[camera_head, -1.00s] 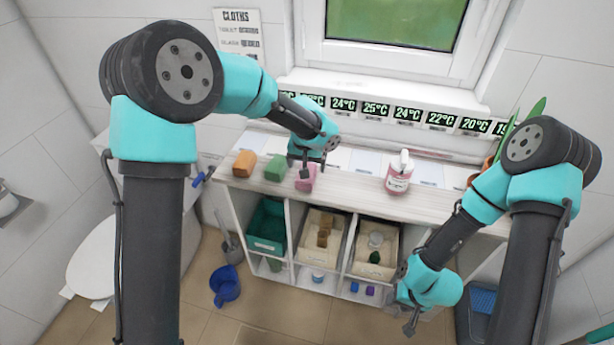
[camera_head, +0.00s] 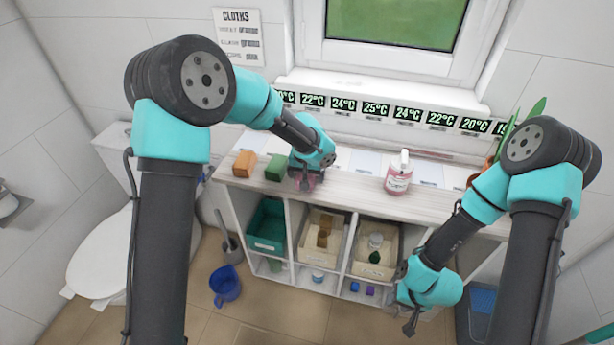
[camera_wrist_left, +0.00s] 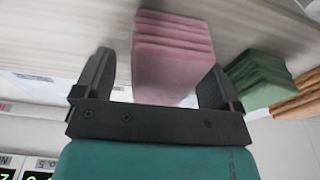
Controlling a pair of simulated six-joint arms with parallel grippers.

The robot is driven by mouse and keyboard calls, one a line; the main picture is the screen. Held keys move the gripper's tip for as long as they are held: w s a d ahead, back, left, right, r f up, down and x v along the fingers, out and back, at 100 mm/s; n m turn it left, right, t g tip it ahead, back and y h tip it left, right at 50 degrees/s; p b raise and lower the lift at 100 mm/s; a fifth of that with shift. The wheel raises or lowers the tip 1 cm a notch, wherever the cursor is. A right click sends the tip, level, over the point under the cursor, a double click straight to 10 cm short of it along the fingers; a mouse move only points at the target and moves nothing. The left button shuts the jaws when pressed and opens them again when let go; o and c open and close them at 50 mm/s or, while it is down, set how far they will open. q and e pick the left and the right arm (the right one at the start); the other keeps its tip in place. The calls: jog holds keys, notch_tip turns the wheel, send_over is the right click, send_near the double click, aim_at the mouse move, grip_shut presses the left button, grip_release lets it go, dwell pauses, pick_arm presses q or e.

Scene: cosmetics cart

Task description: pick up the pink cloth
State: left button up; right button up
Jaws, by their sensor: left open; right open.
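The pink cloth (camera_wrist_left: 172,55) is a folded, layered block on the shelf top. In the head view the pink cloth (camera_head: 306,182) is mostly hidden behind my left gripper (camera_head: 306,184). In the left wrist view my left gripper (camera_wrist_left: 160,85) is open, with one finger on each side of the cloth's near end. I cannot tell whether the fingers touch it. My right gripper (camera_head: 410,325) is open and empty, low in front of the shelf's right side.
A green cloth (camera_head: 277,167) and an orange cloth (camera_head: 244,164) lie left of the pink one. A pink-labelled pump bottle (camera_head: 398,180) stands to the right on the top. The top between cloth and bottle is clear.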

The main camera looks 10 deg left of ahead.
pick_arm(q)
jog(key=shift+f, duration=0.25)
dwell(0.5)
jog(key=shift+c, duration=0.3)
jog(key=c, duration=0.9)
jog(key=shift+r, duration=0.15)
jog(key=shift+c, duration=0.2)
jog(key=shift+r, duration=1.8)
jog(key=shift+s+r, duration=0.15)
jog(key=shift+s, duration=0.15)
jog(key=s+d+r, duration=0.1)
jog(key=s+d, duration=0.1)
jog(key=s, duration=1.3)
jog(key=shift+s+r, duration=0.15)
jog(key=shift+r, duration=0.05)
